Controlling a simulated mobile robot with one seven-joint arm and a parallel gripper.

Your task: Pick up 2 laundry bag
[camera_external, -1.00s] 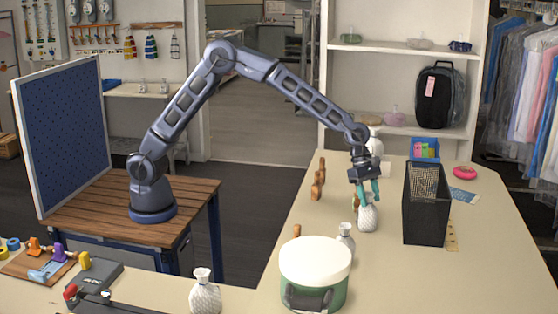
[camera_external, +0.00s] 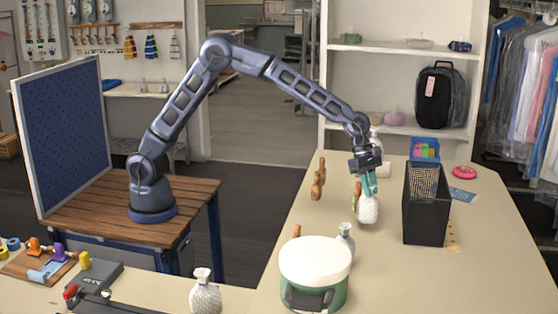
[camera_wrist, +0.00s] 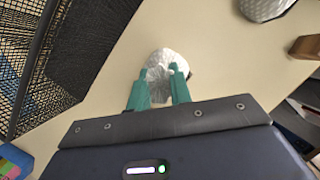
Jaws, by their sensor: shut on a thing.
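My gripper (camera_external: 370,188) is shut on the neck of a white, textured laundry bag (camera_external: 368,209) and holds it upright, slightly above the counter beside the black mesh bin. The wrist view shows this bag (camera_wrist: 163,60) between my green fingers, which hide part of its neck. A second white laundry bag (camera_external: 346,240) stands behind the green-and-white pot. A third laundry bag (camera_external: 205,294) stands at the front, left of the pot. Another pale bag-like shape (camera_external: 376,143) is partly hidden behind my wrist.
The black mesh bin (camera_external: 425,215) stands close on the right of my gripper. The green-and-white pot (camera_external: 315,262) stands in front. Brown wooden pieces (camera_external: 318,180) are at left. A blue box (camera_external: 424,150) stands behind the bin. The counter's right side is mostly clear.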

